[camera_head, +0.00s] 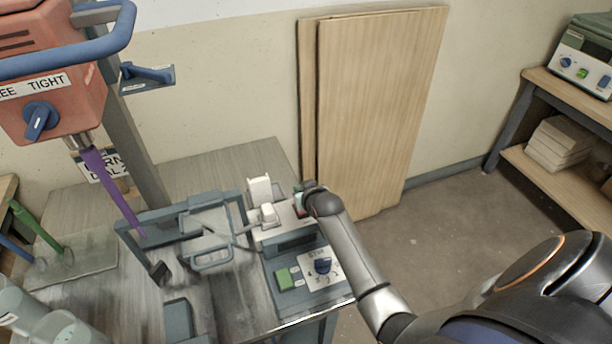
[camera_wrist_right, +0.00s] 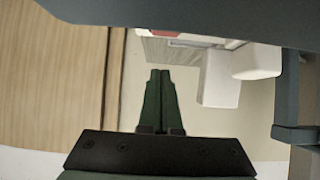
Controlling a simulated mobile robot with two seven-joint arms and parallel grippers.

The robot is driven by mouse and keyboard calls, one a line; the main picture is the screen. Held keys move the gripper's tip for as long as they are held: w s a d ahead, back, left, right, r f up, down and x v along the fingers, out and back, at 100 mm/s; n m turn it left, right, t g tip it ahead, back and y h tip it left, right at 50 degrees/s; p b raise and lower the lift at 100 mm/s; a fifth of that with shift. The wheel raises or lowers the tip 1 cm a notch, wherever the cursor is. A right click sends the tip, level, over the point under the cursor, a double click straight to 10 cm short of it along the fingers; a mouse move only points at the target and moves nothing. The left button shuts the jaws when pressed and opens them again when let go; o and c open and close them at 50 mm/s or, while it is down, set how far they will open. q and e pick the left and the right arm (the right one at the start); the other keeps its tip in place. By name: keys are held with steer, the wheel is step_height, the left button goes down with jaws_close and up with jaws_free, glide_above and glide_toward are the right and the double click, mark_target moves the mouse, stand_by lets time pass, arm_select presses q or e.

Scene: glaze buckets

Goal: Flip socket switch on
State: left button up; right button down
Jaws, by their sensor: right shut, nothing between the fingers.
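The socket (camera_head: 268,234) is a white block on the worktable, near its right back edge, with white plugs (camera_head: 259,190) standing on it. My right gripper (camera_head: 301,192) is at the socket's right end, and a small reddish part, perhaps the switch, shows beside it. In the right wrist view the dark green fingers (camera_wrist_right: 159,75) are pressed together and empty. A white plug (camera_wrist_right: 219,82) stands to their right, and a red patch (camera_wrist_right: 186,34) shows beyond the tips. The switch's position and any contact with it cannot be told. My left gripper is not in view.
Wooden boards (camera_head: 380,110) lean on the wall behind my gripper. An orange mixer head (camera_head: 45,70) with a purple shaft (camera_head: 110,185) stands left.

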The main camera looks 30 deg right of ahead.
arm_select(q)
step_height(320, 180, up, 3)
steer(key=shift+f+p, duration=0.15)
steer(key=shift+p, duration=0.55)
arm_select(e)
steer(key=s+a+r, duration=0.1)
steer(key=s+r, duration=0.4)
steer(key=r, duration=0.4)
steer(key=shift+s+a+r, duration=0.15)
steer(key=shift+s, duration=0.05)
